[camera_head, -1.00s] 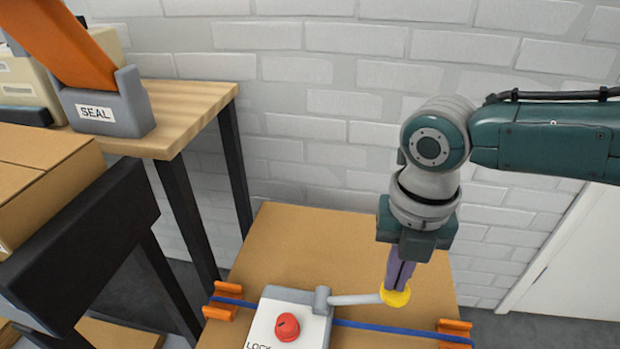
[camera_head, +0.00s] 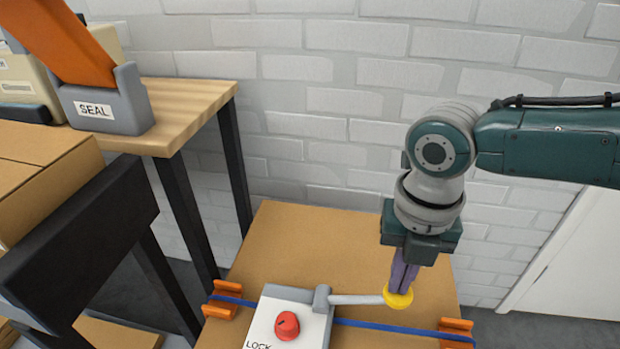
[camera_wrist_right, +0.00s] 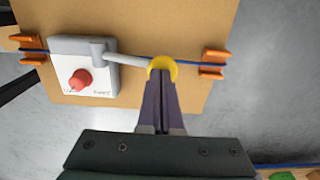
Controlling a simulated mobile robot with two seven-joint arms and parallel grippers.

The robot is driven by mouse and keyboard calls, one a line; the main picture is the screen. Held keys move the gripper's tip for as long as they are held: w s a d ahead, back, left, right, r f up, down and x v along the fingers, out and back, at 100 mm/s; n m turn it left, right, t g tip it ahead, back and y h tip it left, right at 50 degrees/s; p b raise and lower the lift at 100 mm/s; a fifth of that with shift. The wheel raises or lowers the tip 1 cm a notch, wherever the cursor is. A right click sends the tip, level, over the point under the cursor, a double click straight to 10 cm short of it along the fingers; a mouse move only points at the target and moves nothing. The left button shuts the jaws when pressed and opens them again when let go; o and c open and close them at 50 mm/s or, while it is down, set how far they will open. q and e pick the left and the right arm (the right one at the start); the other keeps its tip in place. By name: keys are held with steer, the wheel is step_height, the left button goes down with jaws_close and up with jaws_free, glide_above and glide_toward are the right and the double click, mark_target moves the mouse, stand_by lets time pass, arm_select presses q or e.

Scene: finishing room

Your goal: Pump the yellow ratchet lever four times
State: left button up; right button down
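The ratchet lever is a light grey rod (camera_head: 355,299) with a yellow end knob (camera_head: 398,298). It runs roughly level to the right from a grey pivot on a white box. In the right wrist view, the yellow knob (camera_wrist_right: 163,66) sits at my fingertips. My right gripper (camera_head: 401,286) points down, its two purple-grey fingers close together with their tips against the knob. They look shut and over the knob rather than around it; the exact contact is partly hidden. My left gripper is not in view.
The white box (camera_head: 262,322) bears a red dial (camera_head: 287,326) and sits on a large cardboard box (camera_head: 310,245). A blue strap runs across between orange clips (camera_head: 455,330). A wooden table (camera_head: 190,105) with a SEAL device (camera_head: 120,108) stands left. A brick wall is behind.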

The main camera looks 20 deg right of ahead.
steer(key=shift+f, duration=0.1)
steer(key=shift+s+d+f+b, duration=0.2)
steer(key=shift+f+b, duration=0.1)
steer(key=shift+f, duration=0.2)
stand_by(0.3)
steer(key=shift+s+d+f+b, duration=0.1)
steer(key=shift+d+f+b, duration=0.2)
steer(key=shift+f, duration=0.15)
stand_by(0.3)
steer(key=shift+s+d+f, duration=0.1)
steer(key=shift+f, duration=0.25)
steer(key=shift+r, duration=0.15)
steer(key=shift+w+a+r+p, duration=0.2)
steer(key=shift+a+r+p, duration=0.1)
steer(key=shift+r+p, duration=0.65)
steer(key=shift+w+a+r+p, duration=0.15)
steer(key=shift+a+r+p, duration=0.1)
steer(key=shift+r+p, duration=0.7)
steer(key=shift+w+a+r+p, duration=0.25)
steer(key=shift+r+p, duration=0.3)
steer(key=shift+r, duration=0.7)
